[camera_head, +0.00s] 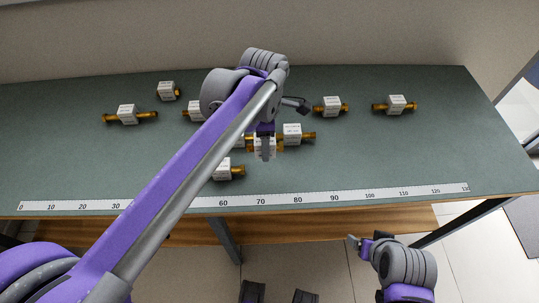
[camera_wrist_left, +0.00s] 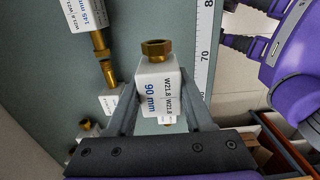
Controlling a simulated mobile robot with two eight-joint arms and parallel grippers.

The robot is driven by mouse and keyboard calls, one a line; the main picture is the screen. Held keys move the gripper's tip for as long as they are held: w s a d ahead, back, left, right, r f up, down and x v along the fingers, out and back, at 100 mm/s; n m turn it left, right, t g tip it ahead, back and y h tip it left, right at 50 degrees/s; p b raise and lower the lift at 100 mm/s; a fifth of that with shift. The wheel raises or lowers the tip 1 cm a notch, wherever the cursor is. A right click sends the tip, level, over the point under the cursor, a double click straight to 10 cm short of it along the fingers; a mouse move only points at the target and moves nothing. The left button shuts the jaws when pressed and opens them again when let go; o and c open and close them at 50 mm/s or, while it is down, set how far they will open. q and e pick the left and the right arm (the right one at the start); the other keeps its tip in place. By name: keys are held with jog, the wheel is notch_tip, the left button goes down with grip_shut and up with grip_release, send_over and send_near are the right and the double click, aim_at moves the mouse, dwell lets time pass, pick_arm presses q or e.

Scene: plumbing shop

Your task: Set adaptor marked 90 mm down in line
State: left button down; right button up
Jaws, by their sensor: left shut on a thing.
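The adaptor marked 90 mm (camera_wrist_left: 152,96) is a white block with a brass nut at its upper end in the left wrist view. My left gripper (camera_wrist_left: 158,110) is shut on it, one finger on each side. In the head view my left gripper (camera_head: 265,150) points down over the middle of the bench, behind the ruler (camera_head: 150,204) near its 70 mark. The gripper and arm partly hide the adaptor there, and I cannot tell its height above the bench. My right gripper (camera_head: 360,243) is in front of the bench, away from the adaptors; its jaw opening is unclear.
Several other white-and-brass adaptors stand on the green bench (camera_head: 420,150), including ones at the far left (camera_head: 127,114), back right (camera_head: 397,104) and just right of my left gripper (camera_head: 293,133). Another (camera_head: 223,171) lies close by, near the ruler. The bench's right front is clear.

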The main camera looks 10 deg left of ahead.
pick_arm(q)
send_over(265, 173)
notch_tip(265, 173, down, 6)
jog(key=shift+r, duration=0.25)
jog(key=shift+f+b, duration=0.4)
jog(key=shift+f, duration=1.65)
pick_arm(e)
jog(key=shift+s+f, duration=0.3)
jog(key=shift+f, duration=0.15)
pick_arm(q)
jog(key=shift+f, duration=0.2)
jog(key=shift+c, duration=1.4)
grip_release()
pick_arm(e)
jog(key=shift+f, duration=0.1)
pick_arm(q)
jog(key=shift+d+r, duration=0.1)
jog(key=shift+r, duration=0.45)
notch_tip(265, 173, up, 11)
jog(key=shift+r+p, duration=0.2)
jog(key=shift+p, duration=0.4)
pick_arm(e)
jog(key=shift+w+r, duration=0.15)
jog(key=shift+r, duration=0.6)
